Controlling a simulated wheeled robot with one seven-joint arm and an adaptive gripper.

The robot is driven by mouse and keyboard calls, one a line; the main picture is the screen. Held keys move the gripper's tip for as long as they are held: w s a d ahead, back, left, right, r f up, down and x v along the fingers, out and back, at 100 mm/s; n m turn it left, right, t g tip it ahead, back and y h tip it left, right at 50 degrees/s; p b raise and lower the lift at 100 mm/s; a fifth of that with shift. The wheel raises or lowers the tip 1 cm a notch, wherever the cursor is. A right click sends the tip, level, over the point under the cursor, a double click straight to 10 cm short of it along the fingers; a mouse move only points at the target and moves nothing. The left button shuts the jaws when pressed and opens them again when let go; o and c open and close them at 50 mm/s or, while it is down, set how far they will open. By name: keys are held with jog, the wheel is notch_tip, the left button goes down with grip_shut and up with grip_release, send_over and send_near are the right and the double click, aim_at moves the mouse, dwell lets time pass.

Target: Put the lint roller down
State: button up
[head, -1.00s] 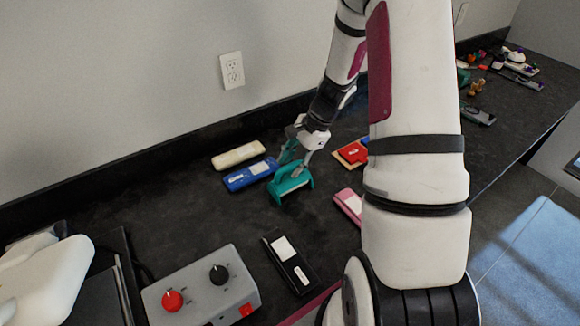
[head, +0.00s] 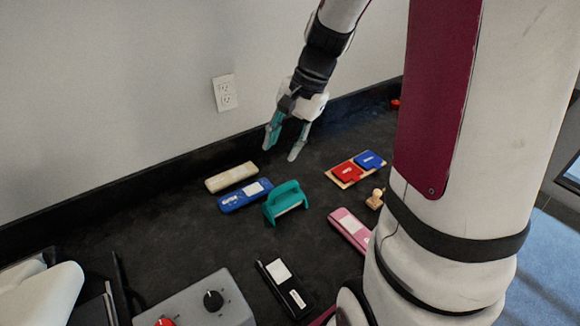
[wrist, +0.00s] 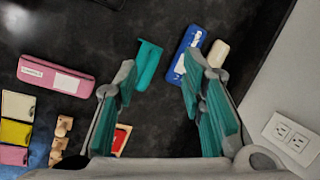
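A teal handled object (head: 286,203), which looks most like the lint roller, stands on the dark counter (head: 185,255) with its handle up. It also shows in the wrist view (wrist: 149,64), left of the middle between my fingers. My gripper (head: 280,150) is open and empty, raised above the counter behind the teal object. In the wrist view its two teal-padded fingers (wrist: 160,75) are spread wide, and nothing is between the pads.
A blue case (head: 245,194) and a cream case (head: 231,177) lie left of the teal object. A pink case (head: 349,230), a wooden stamp (head: 375,199) and a board with red and blue pieces (head: 345,184) lie right. A black case (head: 284,287) and grey control box (head: 190,306) are in front.

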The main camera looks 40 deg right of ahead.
jog(key=s+a+r+n+t+h, duration=0.1)
jog(key=s+a+r+n, duration=0.4)
jog(key=s, duration=0.3)
jog(key=s+a+r+n+t+h, duration=0.1)
jog(key=s+a+r+n+h, duration=0.1)
jog(key=s+a+r+n, duration=0.3)
jog(key=s+n, duration=0.2)
jog(key=s, duration=0.2)
jog(key=shift+a+r+n+t, duration=0.15)
jog(key=shift+a+n+t, duration=0.15)
jog(key=shift+a+t, duration=0.1)
jog(key=shift+o, duration=0.5)
jog(key=shift+d, duration=0.1)
